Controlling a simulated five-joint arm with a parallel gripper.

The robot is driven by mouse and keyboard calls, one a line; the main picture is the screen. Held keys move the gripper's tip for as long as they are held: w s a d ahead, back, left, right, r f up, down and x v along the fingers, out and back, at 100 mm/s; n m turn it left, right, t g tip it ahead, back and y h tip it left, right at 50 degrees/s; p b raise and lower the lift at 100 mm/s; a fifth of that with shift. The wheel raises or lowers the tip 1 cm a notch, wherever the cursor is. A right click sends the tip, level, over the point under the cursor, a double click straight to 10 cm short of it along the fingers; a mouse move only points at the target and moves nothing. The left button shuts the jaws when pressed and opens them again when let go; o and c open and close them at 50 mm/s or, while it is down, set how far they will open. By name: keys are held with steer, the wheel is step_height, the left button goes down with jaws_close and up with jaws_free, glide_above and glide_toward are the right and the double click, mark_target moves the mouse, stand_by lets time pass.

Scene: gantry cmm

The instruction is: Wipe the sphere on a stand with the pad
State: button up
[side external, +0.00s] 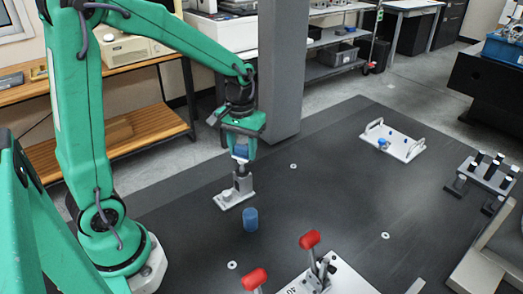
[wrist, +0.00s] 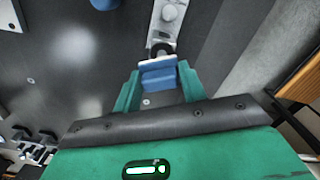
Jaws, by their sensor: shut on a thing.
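My gripper (side external: 241,149) is shut on the blue pad (side external: 240,154), which also shows between the fingers in the wrist view (wrist: 158,76). The pad is right above the stand (side external: 242,184), a grey metal post on a light base plate (side external: 231,197). A dark rounded thing at the top of the stand, seemingly the sphere (wrist: 161,48), shows just past the pad's edge in the wrist view. The pad hides part of it. I cannot tell whether pad and sphere touch.
A blue cylinder (side external: 250,219) stands close in front of the stand. Red-handled clamps (side external: 310,240) are at the front, and a white tray with handles (side external: 404,147) lies at the right. A grey column (side external: 281,70) rises behind my gripper. The dark table's middle is clear.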

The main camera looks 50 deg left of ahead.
mark_target(242, 146)
steer(key=shift+w+d, duration=0.15)
steer(key=shift+d, duration=0.25)
steer(key=shift+s+a, duration=0.25)
steer(key=shift+a, duration=0.25)
steer(key=shift+s+a, duration=0.25)
steer(key=shift+a, duration=0.25)
stand_by(0.7)
steer(key=shift+w+d, duration=0.25)
steer(key=shift+d, duration=0.25)
steer(key=shift+w+d, duration=0.25)
steer(key=shift+d, duration=0.25)
stand_by(0.6)
steer(key=shift+s+a, duration=0.25)
steer(key=shift+a, duration=0.3)
stand_by(0.4)
steer(key=shift+r, duration=0.15)
steer(key=shift+r, duration=3.4)
steer(key=shift+d+f, duration=0.1)
steer(key=shift+d, duration=0.05)
